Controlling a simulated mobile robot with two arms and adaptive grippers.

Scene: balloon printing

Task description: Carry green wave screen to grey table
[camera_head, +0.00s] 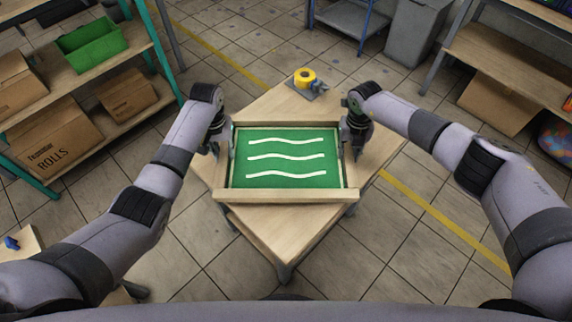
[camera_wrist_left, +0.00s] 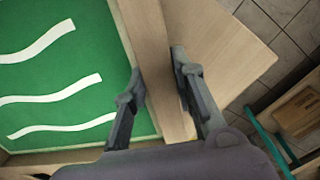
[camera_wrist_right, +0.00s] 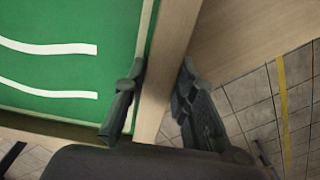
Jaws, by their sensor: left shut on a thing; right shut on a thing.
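The green wave screen (camera_head: 286,181) is a wooden frame around a green panel with white wavy lines. It lies level at a wooden-topped table (camera_head: 262,113); whether it rests on the top or hangs just above it I cannot tell. My left gripper (camera_head: 217,150) is shut on the frame's left side. The left wrist view shows its fingers (camera_wrist_left: 158,95) on both sides of the wooden bar. My right gripper (camera_head: 352,150) is shut on the frame's right side, and the right wrist view shows its fingers (camera_wrist_right: 160,95) around that bar.
A yellow tape roll (camera_head: 305,77) on a dispenser stands at the table's far corner. A shelf (camera_head: 85,85) with boxes and a green bin (camera_head: 91,46) is at the left. Another shelf (camera_head: 510,60) is at the right. A grey bin (camera_head: 415,33) and a blue-legged table (camera_head: 345,18) are behind.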

